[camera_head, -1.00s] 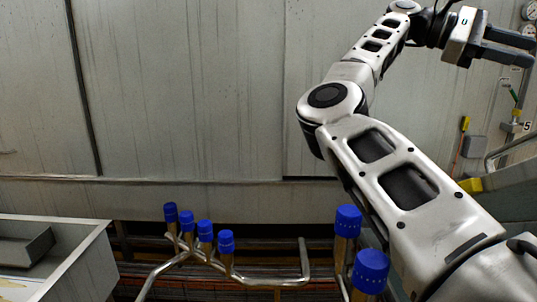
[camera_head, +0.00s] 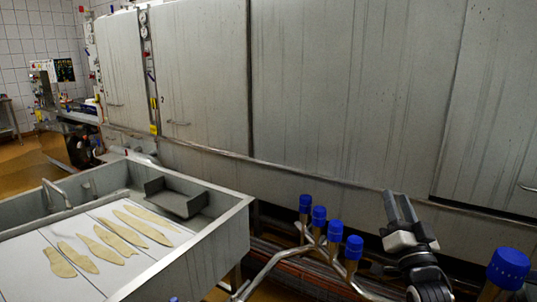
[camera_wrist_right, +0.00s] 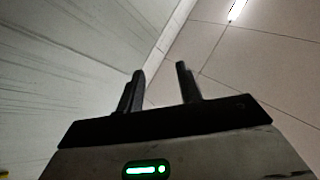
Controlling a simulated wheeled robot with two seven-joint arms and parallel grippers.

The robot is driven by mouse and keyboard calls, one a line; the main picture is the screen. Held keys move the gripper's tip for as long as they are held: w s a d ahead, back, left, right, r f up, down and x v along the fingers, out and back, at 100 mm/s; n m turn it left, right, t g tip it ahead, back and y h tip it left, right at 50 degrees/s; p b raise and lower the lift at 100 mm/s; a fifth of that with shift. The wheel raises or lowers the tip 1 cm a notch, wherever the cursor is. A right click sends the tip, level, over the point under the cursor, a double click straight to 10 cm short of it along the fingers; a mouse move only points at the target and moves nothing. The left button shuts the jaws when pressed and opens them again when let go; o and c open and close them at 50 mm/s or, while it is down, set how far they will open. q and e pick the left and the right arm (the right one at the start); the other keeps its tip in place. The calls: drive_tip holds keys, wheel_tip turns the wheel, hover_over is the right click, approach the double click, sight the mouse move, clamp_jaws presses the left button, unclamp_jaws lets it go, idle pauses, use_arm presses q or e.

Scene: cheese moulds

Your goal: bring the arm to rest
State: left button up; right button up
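My right gripper (camera_head: 397,196) shows at the lower right of the head view, its two dark fingers pointing up in front of the grey metal wall. In the right wrist view the gripper (camera_wrist_right: 160,68) has its fingers apart with nothing between them, so it is open and empty. Behind the fingers are the wall and the ceiling. My left gripper is in neither view.
A steel basin (camera_head: 225,225) stands at the left, with several flat pale pieces (camera_head: 120,240) on its white floor. Blue-capped pipes (camera_head: 319,216) stand left of my gripper. Another blue cap (camera_head: 508,268) is at the right. A large grey wall (camera_head: 320,90) is behind.

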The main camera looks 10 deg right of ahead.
drive_tip(key=s+a+f+n+g+y, duration=0.2)
drive_tip(key=s+a+f, duration=0.15)
drive_tip(key=f, duration=0.35)
drive_tip(key=s+a+f+n+g+y, duration=0.1)
drive_tip(key=s+a+f+n+g, duration=0.2)
drive_tip(key=f, duration=0.5)
drive_tip(key=s+a+f+n+g+y, duration=0.1)
drive_tip(key=s+a+f+g+y, duration=0.1)
drive_tip(key=s+a+f, duration=0.4)
drive_tip(key=s+a+f+n+g, duration=0.1)
drive_tip(key=s+a+f+g, duration=0.2)
drive_tip(key=s+f, duration=0.3)
drive_tip(key=s+a+f+n+g+y, duration=0.1)
drive_tip(key=s+a+f+n+g, duration=0.1)
drive_tip(key=s+a+f, duration=0.3)
drive_tip(key=s+f+g, duration=0.1)
drive_tip(key=s, duration=0.1)
drive_tip(key=shift+s+f+g, duration=0.2)
drive_tip(key=shift+s+g, duration=0.1)
drive_tip(key=shift+s, duration=0.1)
drive_tip(key=shift+d, duration=0.1)
